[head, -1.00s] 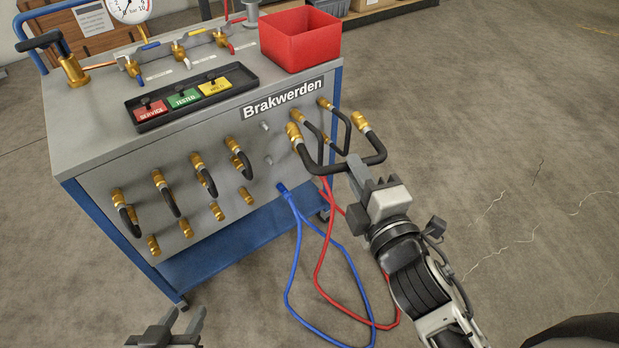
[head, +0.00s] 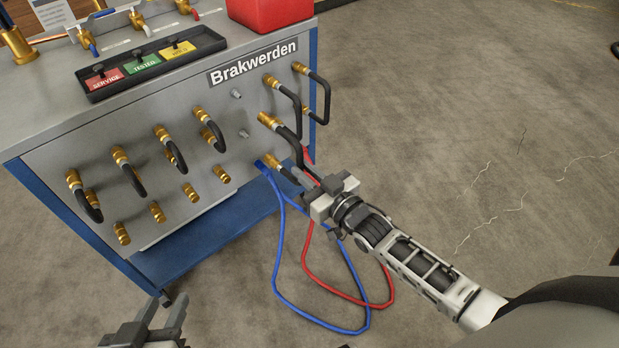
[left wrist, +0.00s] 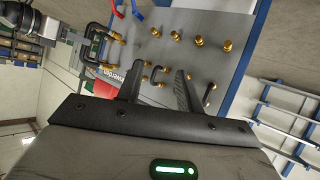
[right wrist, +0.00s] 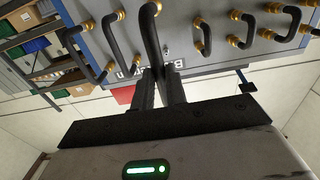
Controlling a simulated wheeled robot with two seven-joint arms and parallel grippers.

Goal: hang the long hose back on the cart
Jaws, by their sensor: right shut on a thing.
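My right gripper (head: 308,182) is shut on the long black hose (head: 290,135), in front of the right part of the cart's grey panel (head: 215,110). The hose has brass ends, one above the other. Its upper brass end (head: 269,121) is right of two bare grey pegs (head: 237,94). I cannot tell whether the ends touch the panel. In the right wrist view the held hose (right wrist: 150,38) runs up from between the fingers. My left gripper (head: 150,322) is open and empty, low in front of the cart; its spread fingers show in the left wrist view (left wrist: 157,88).
Several short black hoses (head: 130,172) hang on the left of the panel, and other hoses (head: 326,95) hang at its right edge, close to the held one. Blue (head: 276,262) and red (head: 308,262) lines loop to the floor below my right gripper. A red bin (head: 268,14) stands on top.

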